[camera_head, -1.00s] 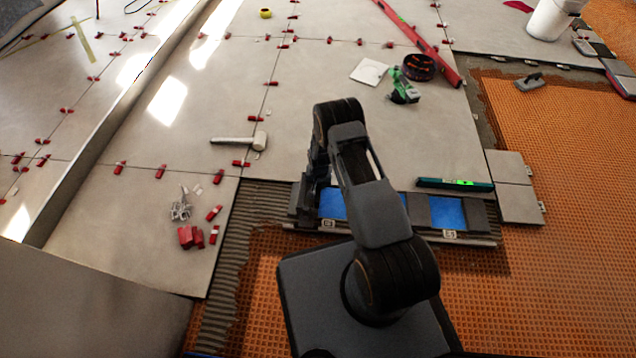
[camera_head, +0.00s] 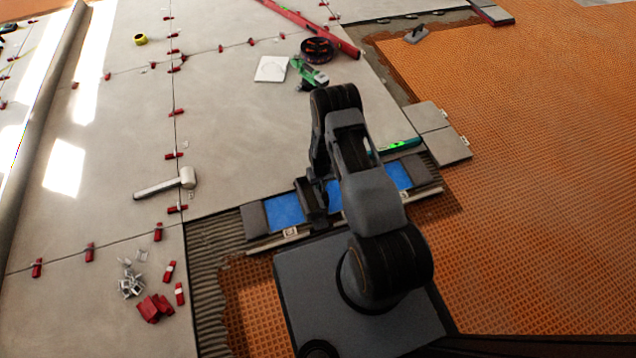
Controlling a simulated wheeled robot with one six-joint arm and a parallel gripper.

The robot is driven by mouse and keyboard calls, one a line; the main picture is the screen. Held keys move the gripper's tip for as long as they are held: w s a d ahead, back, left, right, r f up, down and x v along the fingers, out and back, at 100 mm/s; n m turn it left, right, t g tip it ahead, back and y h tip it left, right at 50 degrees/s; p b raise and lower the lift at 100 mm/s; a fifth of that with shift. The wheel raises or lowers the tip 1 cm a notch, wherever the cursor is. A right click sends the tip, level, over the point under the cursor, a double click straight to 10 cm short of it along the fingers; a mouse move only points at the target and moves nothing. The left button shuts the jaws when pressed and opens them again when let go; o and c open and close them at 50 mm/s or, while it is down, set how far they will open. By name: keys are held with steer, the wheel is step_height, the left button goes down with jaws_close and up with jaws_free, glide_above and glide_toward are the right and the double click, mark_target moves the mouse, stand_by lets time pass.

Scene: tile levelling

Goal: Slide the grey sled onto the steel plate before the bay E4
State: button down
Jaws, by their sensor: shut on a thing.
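The rail (camera_head: 270,245) lies across the trowelled strip, with blue bays (camera_head: 284,210) and dark grey end pieces, one at its left end (camera_head: 252,220). Small white labels (camera_head: 290,232) on its front edge are too small to read, so I cannot tell which bay is E4. My gripper (camera_head: 313,192) is down at the rail, shut on a dark grey block that appears to be the grey sled (camera_head: 316,217). Blue shows on both sides of it. My arm hides part of the rail to the right. I cannot single out the steel plate.
A green-blue level (camera_head: 400,146) lies behind the rail's right part. A white mallet (camera_head: 165,184), red wedges (camera_head: 155,308) and clips (camera_head: 131,284) lie to the left. Loose tiles (camera_head: 440,130) lie at right. Orange matting (camera_head: 520,220) is mostly clear.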

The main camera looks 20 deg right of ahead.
steer(key=shift+w+d, duration=0.1)
steer(key=shift+d, duration=0.1)
steer(key=c, duration=1)
jaws_free()
steer(key=shift+o, duration=0.2)
step_height(320, 180, up, 14)
steer(key=p, duration=0.5)
steer(key=shift+f, duration=0.1)
